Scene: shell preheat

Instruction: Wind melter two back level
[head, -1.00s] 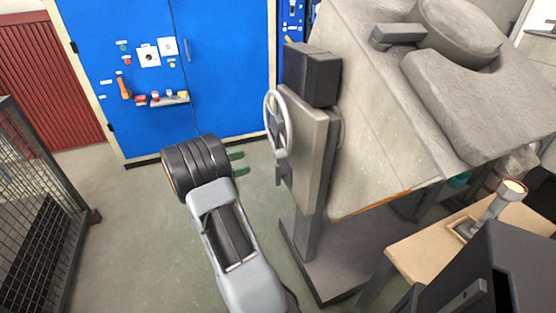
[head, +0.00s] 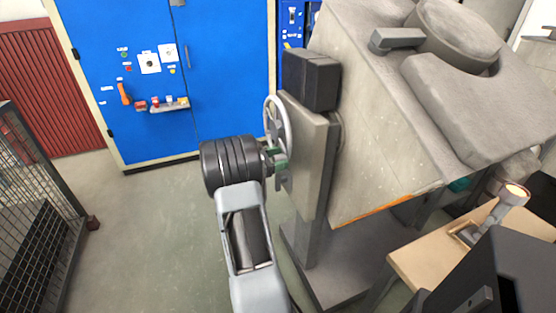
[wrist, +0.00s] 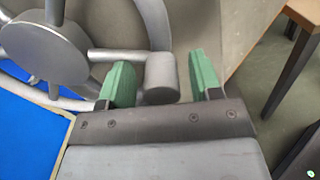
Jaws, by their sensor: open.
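The melter (head: 385,130), a large grey body with a round lid, leans tilted on its stand. Its grey spoked handwheel (head: 287,122) faces left on the stand's side. In the wrist view the wheel hub (wrist: 42,50) is at upper left, and a short grey cylindrical crank handle (wrist: 161,78) sticks out by the rim. My gripper (head: 279,161) is at the wheel's lower part. In the wrist view its green fingers (wrist: 160,82) are open on either side of the handle, which lies nearer the left finger. No melter number is readable.
A blue cabinet (head: 225,90) with switches stands behind. A mesh cage (head: 35,210) is at left. The floor (head: 150,230) at left is clear.

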